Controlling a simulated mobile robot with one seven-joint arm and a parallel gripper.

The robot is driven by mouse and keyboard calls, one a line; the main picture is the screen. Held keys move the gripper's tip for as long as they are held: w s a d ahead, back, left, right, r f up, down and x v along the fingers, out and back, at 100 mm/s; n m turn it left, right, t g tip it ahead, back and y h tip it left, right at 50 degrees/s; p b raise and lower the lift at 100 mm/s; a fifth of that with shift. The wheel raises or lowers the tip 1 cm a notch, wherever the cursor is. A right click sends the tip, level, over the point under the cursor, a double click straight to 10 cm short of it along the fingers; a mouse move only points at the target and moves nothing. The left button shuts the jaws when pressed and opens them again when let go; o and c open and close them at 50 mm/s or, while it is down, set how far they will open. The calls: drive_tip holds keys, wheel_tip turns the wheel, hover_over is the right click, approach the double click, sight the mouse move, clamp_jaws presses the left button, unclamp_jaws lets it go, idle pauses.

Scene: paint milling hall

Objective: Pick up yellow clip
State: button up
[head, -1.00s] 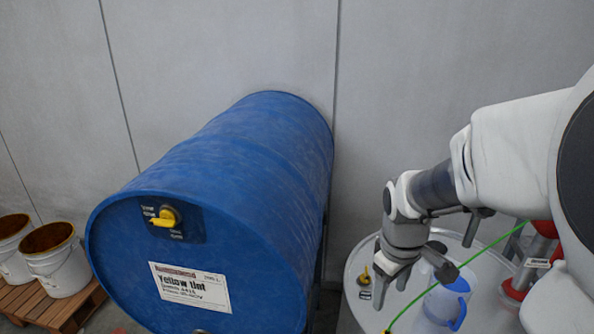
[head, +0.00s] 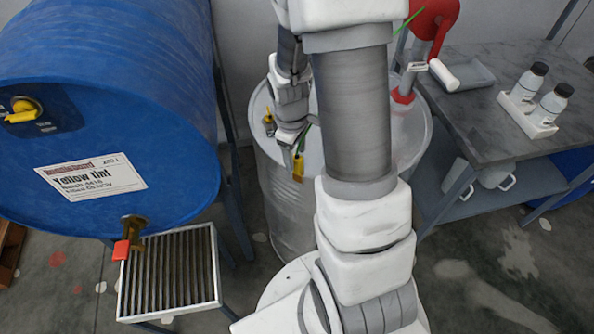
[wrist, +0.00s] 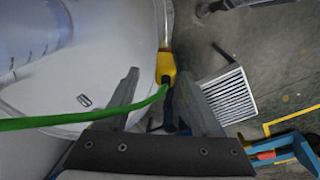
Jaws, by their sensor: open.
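The yellow clip (head: 298,167) shows at the front edge of the pale drum (head: 287,210) in the head view. In the wrist view the clip (wrist: 166,67) sits at the drum's rim, with a green cable (wrist: 85,119) running left from its lower end. My gripper (wrist: 160,76) is open, with one finger on each side of the clip. I see no clear contact between the fingers and the clip. In the head view my gripper (head: 291,138) is just above the clip, partly hidden by my arm.
A translucent blue jug (wrist: 30,38) stands on the drum top, close to my gripper. A yellow-handled valve (head: 269,122) is also on the drum top. The large blue drum (head: 110,110) lies at left, above a grated stand (head: 170,272). A bench (head: 478,115) with bottles is at right.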

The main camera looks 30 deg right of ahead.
sight(298, 169)
drive_tip(key=shift+s+d+f, duration=0.15)
drive_tip(key=shift+f, duration=1.3)
drive_tip(key=shift+s+d+f, duration=0.1)
drive_tip(key=shift+f, duration=1.35)
clamp_jaws()
